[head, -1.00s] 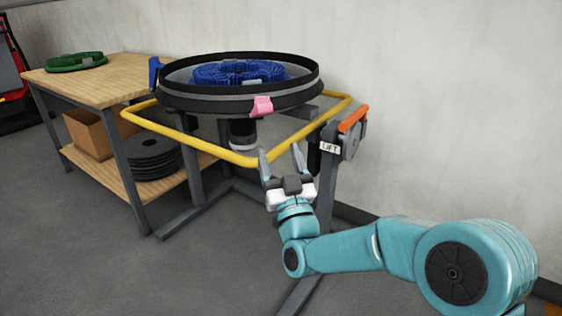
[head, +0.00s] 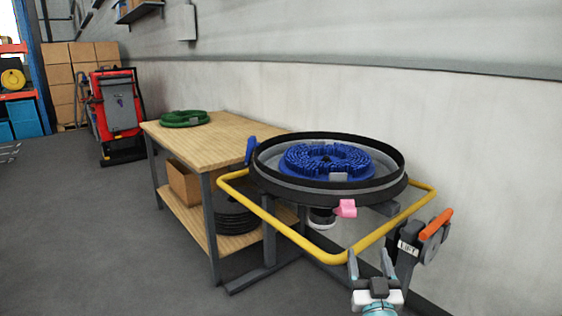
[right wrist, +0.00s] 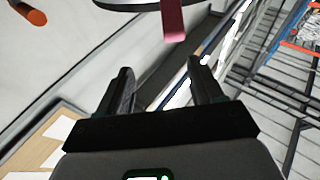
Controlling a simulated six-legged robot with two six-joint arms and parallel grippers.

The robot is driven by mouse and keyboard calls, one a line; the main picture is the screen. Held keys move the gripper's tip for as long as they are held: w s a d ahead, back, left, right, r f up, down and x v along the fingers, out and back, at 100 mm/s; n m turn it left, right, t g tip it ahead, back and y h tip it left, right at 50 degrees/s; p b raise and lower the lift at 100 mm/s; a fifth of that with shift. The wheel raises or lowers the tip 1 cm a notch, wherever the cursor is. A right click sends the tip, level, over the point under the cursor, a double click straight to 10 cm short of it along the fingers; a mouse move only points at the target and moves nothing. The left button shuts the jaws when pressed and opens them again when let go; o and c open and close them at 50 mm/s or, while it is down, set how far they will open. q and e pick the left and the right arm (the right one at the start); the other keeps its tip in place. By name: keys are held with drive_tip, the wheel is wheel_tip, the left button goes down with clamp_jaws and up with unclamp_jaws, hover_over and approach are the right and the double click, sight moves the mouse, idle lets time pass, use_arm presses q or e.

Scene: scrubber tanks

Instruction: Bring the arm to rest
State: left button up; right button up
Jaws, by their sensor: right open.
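My right gripper (head: 371,264) is at the lower right of the head view, in front of the yellow rail (head: 300,238). Its two fingers stand apart with nothing between them. In the right wrist view the same gripper (right wrist: 163,88) is open and empty. Beyond its fingertips in that view is a pink tab (right wrist: 172,18), apart from the fingers. Most of my right arm is below the head view's edge. My left gripper is not in view.
A round black tank deck (head: 270,183) holds a blue brush (head: 318,158). An orange-handled lever (head: 436,223) labelled LIFT is right of my gripper. A wooden bench (head: 230,142) with a green ring (head: 184,118) stands left. Open floor lies at the left.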

use_arm(q)
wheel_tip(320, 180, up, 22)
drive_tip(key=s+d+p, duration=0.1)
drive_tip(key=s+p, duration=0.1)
drive_tip(key=p, duration=1.7)
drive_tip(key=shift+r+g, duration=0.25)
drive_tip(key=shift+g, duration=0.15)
use_arm(e)
drive_tip(key=s+a+f+g+y, duration=0.2)
drive_tip(key=s+f+g, duration=0.3)
drive_tip(key=s, duration=0.6)
drive_tip(key=s+a+f+m+g+y, duration=0.1)
drive_tip(key=s+a+f+g, duration=0.2)
drive_tip(key=s+f+g, duration=0.3)
drive_tip(key=s+a+f+g+y, duration=0.2)
drive_tip(key=s+f+g, duration=0.3)
drive_tip(key=s+g, duration=0.5)
drive_tip(key=s+a, duration=0.1)
drive_tip(key=s, duration=0.5)
drive_tip(key=shift+s+a+f+m+y, duration=0.15)
drive_tip(key=shift+a+f+m+y, duration=0.05)
drive_tip(key=shift+f+m+y, duration=0.15)
